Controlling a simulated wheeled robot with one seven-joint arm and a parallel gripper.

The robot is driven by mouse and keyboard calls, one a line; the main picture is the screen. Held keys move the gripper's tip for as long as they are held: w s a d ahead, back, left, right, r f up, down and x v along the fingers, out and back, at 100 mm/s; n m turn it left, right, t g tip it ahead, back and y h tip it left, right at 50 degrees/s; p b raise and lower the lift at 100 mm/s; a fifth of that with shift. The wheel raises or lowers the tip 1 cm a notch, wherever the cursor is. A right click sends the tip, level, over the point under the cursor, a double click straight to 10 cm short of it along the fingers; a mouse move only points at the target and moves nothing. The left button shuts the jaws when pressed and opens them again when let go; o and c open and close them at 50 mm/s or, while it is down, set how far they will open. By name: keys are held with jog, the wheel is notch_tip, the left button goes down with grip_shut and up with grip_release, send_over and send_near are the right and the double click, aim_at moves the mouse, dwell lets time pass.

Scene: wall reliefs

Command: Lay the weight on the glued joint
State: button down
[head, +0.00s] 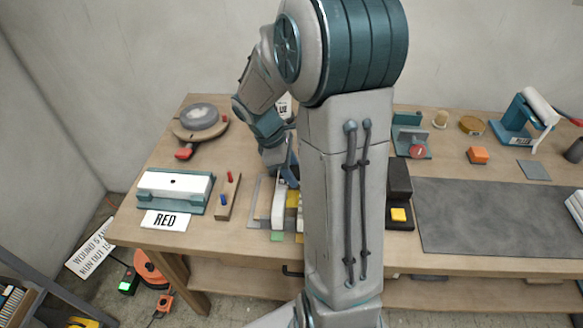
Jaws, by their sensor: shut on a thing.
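My gripper (289,172) is low over the middle of the bench, partly covered by my own arm. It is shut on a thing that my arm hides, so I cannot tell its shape.
A round turntable (200,122) is at back left. A dark box (398,185) and a grey mat (480,215) lie right of my arm.

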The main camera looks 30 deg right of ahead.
jog(key=shift+f+b, duration=0.3)
jog(key=shift+f, duration=0.1)
jog(key=shift+f, duration=0.2)
jog(key=c, duration=0.7)
grip_release()
